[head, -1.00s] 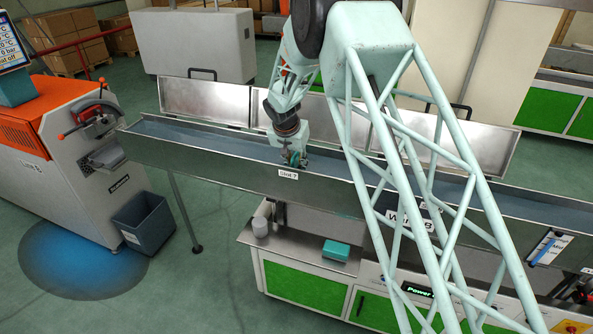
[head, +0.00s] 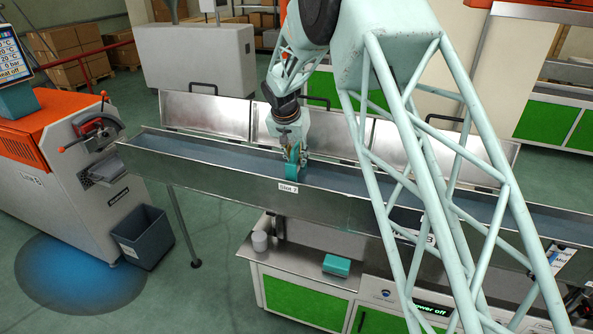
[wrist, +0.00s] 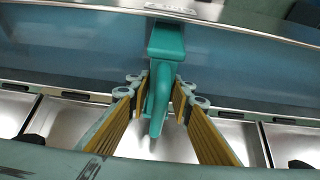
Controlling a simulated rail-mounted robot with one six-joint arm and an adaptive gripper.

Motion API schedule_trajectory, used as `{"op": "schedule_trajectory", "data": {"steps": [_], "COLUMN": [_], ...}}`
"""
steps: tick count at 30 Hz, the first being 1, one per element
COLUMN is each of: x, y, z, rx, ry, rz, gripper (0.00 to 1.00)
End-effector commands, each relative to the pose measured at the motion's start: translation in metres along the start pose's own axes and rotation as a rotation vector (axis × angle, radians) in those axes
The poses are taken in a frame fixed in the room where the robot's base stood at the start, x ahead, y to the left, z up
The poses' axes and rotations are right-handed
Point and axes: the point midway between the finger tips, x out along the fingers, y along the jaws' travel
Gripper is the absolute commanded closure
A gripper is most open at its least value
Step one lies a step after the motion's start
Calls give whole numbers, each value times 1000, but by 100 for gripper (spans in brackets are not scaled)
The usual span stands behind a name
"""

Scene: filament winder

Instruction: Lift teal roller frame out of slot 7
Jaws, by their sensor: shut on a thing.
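The teal roller frame (head: 291,171) is upright at the long metal trough (head: 215,178), just behind the white slot 7 label (head: 288,188). Its upper part shows above the trough's front wall; I cannot tell whether its lower end is clear of the trough. My gripper (head: 293,157) points down from above and is shut on the frame. In the wrist view the teal frame (wrist: 166,45) runs between the two yellow-padded fingers of my gripper (wrist: 160,90). The slot label (wrist: 170,8) is at the top edge there.
Raised metal lids (head: 205,115) stand along the trough's far side. An orange and white machine (head: 60,165) is at the left, with a grey bin (head: 145,237) beside it. A teal box (head: 337,265) lies on the bench below the trough. The blue trough floor left of the frame looks clear.

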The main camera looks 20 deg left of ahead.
Motion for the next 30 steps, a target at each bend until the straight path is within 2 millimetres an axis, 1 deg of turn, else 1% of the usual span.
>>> {"op": "schedule_trajectory", "data": {"steps": [1,6,12,15,21,30], "x": [-10,-39,-64,-73,-81,-82], "y": [-1,0,0,0,0,0], "z": [-5,-17,-27,-31,-34,-34], "rx": [2,1,1,1,1,1], "ry": [2,2,1,1,0,0], "rz": [-2,-2,-1,-1,0,0], "gripper": [95,95,95,95,95,95]}}
